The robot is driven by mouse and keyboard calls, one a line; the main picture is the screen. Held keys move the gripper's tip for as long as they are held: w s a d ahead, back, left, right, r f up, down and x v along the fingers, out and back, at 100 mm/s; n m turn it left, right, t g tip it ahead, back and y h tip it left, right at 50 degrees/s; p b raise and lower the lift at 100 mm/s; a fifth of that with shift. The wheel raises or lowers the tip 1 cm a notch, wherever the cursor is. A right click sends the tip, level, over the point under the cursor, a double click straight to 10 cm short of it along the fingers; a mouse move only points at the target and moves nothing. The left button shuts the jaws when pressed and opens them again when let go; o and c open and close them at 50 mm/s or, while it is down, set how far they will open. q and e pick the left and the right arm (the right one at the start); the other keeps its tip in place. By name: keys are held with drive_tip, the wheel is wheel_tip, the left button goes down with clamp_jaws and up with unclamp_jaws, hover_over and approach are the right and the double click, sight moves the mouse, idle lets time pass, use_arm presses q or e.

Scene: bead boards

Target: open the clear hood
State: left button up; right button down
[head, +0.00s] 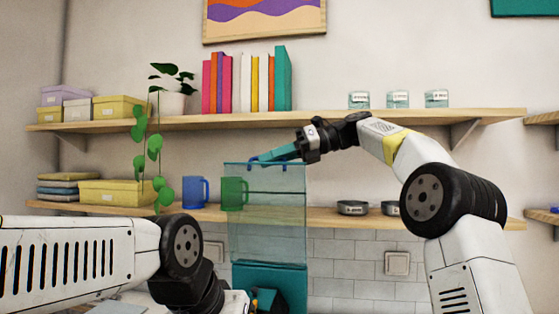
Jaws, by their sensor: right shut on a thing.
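The clear hood (268,225) is a see-through, bluish panel that stands raised and upright above a teal box (285,285) at the bottom middle. My right gripper (270,156) reaches in from the right and is shut on the hood's top edge, near a small blue part there. Its fingertips partly cover what they hold. My left arm comes in low from the left; I cannot make out its gripper. Small dark and yellow parts (265,300) show at the front of the teal box, too cut off to name.
Behind the hood a shelf (330,217) holds a blue mug (195,192), a green mug (233,194) and dark round tins (352,208). An upper shelf (330,119) carries books (247,82), a trailing plant (172,103) and small jars (398,99).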

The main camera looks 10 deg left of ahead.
sight(300, 178)
drive_tip(key=shift+f, duration=0.15)
drive_tip(key=c, duration=1.8)
unclamp_jaws()
drive_tip(key=shift+v, duration=3.9)
